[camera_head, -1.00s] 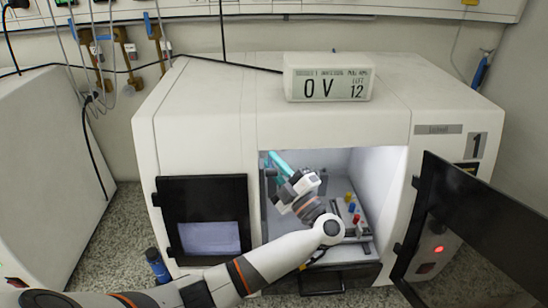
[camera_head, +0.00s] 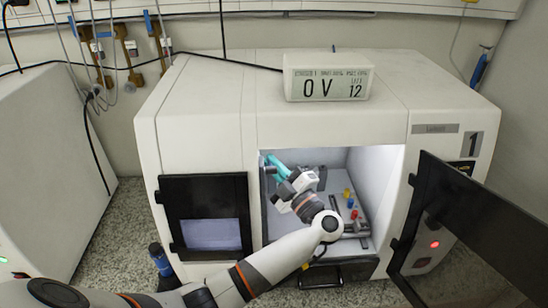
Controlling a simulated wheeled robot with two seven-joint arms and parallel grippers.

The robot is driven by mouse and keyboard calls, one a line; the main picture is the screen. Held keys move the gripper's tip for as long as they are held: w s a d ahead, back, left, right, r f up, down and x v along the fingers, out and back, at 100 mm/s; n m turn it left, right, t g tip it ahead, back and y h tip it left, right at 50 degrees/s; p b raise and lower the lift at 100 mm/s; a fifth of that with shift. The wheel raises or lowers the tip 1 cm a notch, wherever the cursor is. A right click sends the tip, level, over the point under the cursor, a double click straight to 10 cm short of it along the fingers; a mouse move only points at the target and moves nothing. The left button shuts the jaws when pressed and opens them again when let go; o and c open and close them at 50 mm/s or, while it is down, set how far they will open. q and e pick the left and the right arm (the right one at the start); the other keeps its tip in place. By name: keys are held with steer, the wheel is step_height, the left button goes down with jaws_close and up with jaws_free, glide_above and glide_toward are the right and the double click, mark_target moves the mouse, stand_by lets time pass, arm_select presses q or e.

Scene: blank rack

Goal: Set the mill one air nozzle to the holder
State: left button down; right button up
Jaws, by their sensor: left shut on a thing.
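A teal, elongated thing (camera_head: 277,167) that appears to be the air nozzle is in the upper left of mill one's lit chamber. My left gripper (camera_head: 286,180) reaches in through the open doorway and is shut on it. The fingers and the nozzle's lower end are partly hidden by the white gripper body. Mill one (camera_head: 185,115) is the white machine marked 1. I cannot make out clearly which part is the nozzle's holder. My right gripper is not in view.
The black door (camera_head: 470,225) of mill one stands open to the right. A display box (camera_head: 327,78) sits on top. Brown brackets (camera_head: 125,45) with hoses hang on the back wall.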

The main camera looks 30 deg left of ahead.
arm_select(q)
steer(key=c, duration=1.8)
jaws_free()
steer(key=shift+b+v, duration=3)
steer(key=shift+v, duration=3)
steer(key=shift+w, duration=0.1)
